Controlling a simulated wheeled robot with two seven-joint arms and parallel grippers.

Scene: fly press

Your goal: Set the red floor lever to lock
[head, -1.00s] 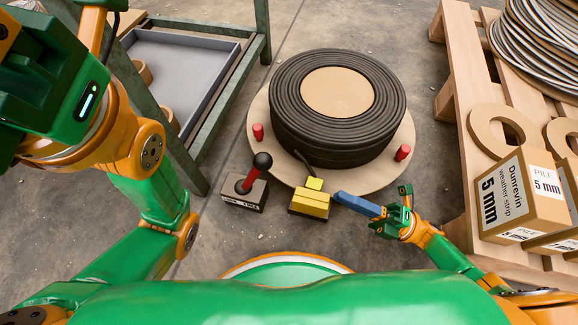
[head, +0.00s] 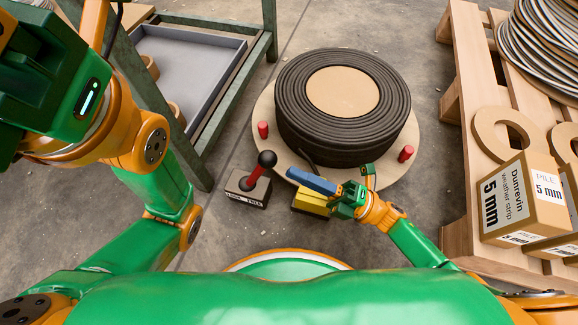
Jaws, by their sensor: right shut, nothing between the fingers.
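The red floor lever (head: 258,175) has a black ball knob and rises from a small grey box (head: 240,194) on the floor. In the picture it leans up and to the right. The box's front label is small; it seems to read LOCK at left and FREE at right. My right gripper (head: 291,174) has long blue fingers, closed together and empty. They point left towards the lever, above a yellow block (head: 309,203) that they partly cover. The fingertips are a little right of the lever, apparently apart from it. My left arm is raised at the left, its fingers outside the picture.
A black coil (head: 342,110) lies on a round board (head: 400,178) with red pegs (head: 263,130) behind the lever. A green metal frame with a grey tray (head: 190,65) stands left. A wooden pallet (head: 468,110) with boxes (head: 523,194) stands right. The floor left of the lever is clear.

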